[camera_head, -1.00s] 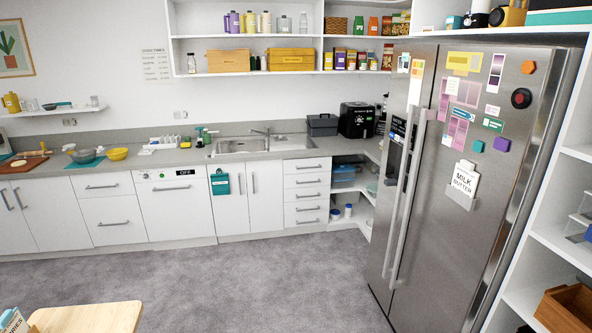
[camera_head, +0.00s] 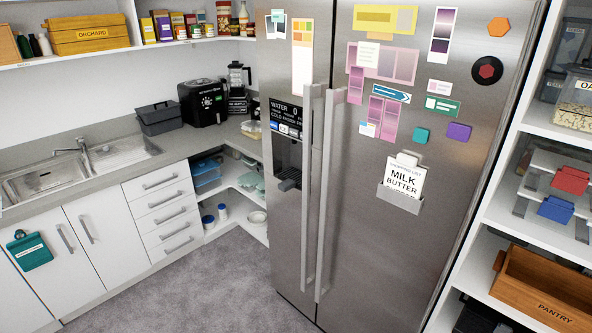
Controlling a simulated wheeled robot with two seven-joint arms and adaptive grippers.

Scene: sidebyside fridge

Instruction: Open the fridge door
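A stainless steel side-by-side fridge (camera_head: 375,245) stands right of the middle, with both doors shut. The narrower left door (camera_head: 287,225) carries a dark water and ice dispenser (camera_head: 287,150). The wider right door (camera_head: 410,120) carries notes, magnets and a shopping list. Two long vertical handles run side by side at the seam: the left door's handle (camera_head: 310,190) and the right door's handle (camera_head: 328,190). Neither of my grippers shows in the head view.
Open shelves with a wooden pantry crate (camera_head: 545,290) stand close on the fridge's right. A counter with a sink (camera_head: 75,170) and drawers (camera_head: 162,210) runs along the left. The grey carpet (camera_head: 205,285) before the fridge's left side is clear.

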